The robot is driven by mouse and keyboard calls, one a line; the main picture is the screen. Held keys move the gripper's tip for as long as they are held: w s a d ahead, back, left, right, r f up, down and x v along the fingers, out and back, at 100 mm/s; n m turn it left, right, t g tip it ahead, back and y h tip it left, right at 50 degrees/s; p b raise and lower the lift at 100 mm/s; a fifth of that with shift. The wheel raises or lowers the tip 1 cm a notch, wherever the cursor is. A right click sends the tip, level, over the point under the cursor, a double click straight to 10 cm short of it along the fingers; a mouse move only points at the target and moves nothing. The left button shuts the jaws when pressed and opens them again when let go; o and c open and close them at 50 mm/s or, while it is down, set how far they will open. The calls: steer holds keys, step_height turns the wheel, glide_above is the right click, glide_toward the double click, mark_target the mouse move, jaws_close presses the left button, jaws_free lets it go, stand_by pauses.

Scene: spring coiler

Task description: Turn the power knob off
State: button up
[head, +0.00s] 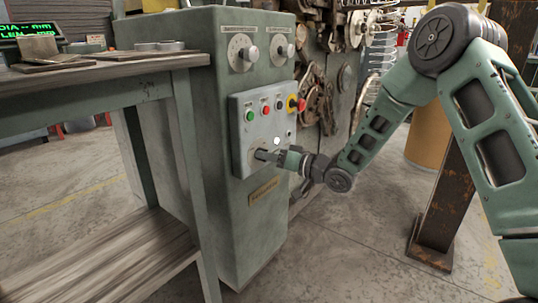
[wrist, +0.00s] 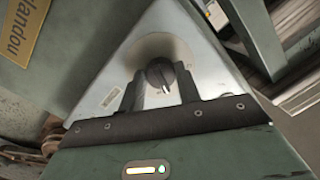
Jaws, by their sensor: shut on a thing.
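The power knob (wrist: 160,73) is a dark round knob on a pale round plate, low on the grey control panel (wrist: 190,40). My gripper (wrist: 161,88) is shut on the knob, one finger on each side of it in the wrist view. In the head view my gripper (head: 266,155) reaches in from the right to the lower left of the control panel (head: 240,120). There the fingers hide most of the knob. In the wrist view a pale pointer mark shows on the knob's face.
Above the knob are a green button (head: 250,115), a red button (head: 266,109) and a red switch on yellow (head: 296,104). Two dials (head: 242,52) sit higher on the green cabinet. A workbench (head: 110,75) stands at left, a rusty post (head: 470,130) at right.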

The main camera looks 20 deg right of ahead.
steer(key=shift+n+h+b, duration=0.45)
steer(key=shift+n+b, duration=0.35)
steer(key=shift+n, duration=2.2)
steer(key=shift+n+h+b, duration=0.45)
steer(key=shift+n+b, duration=0.3)
steer(key=shift+n, duration=2.25)
steer(key=o, duration=1)
steer(key=shift+r, duration=0.1)
steer(key=p+v, duration=0.1)
steer(key=v, duration=0.4)
steer(key=p+v, duration=0.2)
steer(key=v, duration=0.4)
steer(key=p+v, duration=0.1)
steer(key=v, duration=0.5)
steer(key=shift+s+f, duration=0.2)
steer(key=shift+s, duration=0.15)
